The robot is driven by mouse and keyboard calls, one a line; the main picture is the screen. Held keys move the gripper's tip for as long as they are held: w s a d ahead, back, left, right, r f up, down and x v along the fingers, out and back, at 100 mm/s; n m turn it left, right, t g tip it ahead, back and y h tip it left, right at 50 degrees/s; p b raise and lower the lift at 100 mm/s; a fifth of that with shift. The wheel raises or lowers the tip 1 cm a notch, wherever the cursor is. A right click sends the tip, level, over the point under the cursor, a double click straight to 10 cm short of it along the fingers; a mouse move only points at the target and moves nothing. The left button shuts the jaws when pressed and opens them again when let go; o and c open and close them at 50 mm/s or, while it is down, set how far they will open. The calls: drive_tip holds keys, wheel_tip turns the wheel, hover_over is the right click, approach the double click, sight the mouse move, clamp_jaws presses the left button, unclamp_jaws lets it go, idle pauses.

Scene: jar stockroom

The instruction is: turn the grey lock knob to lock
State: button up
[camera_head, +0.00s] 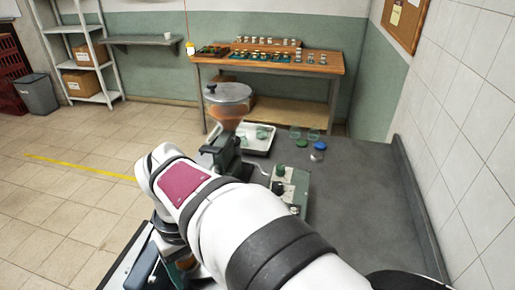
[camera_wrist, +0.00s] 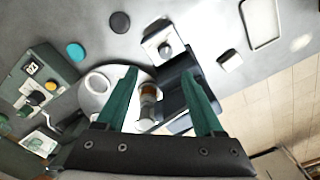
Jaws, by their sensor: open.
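My gripper (camera_wrist: 160,73) shows in the wrist view as two green fingers, spread apart with nothing gripped. A small grey round knob (camera_wrist: 165,49) on a pale square plate lies just beyond the fingertips; it looks like the lock knob, but I cannot read its setting. The fingers do not appear to touch it. Below it, a jar with amber contents (camera_wrist: 148,98) shows between the fingers, over a round white plate (camera_wrist: 92,102). In the head view my white arm hides the gripper, and I cannot make out the grey knob there.
A teal disc (camera_wrist: 76,52) and a dark disc (camera_wrist: 120,22) lie nearby. In the head view, a hopper (camera_head: 228,103) and a white tray (camera_head: 258,147) stand beyond my arm. The right side of the grey bench (camera_head: 365,210) is clear.

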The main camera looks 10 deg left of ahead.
drive_tip(key=shift+n, duration=0.4)
drive_tip(key=f, duration=0.5)
drive_tip(key=a+f, duration=0.1)
drive_tip(key=f, duration=0.5)
drive_tip(key=a+f, duration=0.1)
drive_tip(key=f, duration=0.4)
drive_tip(key=shift+s+f, duration=0.15)
drive_tip(key=shift+s, duration=0.1)
clamp_jaws()
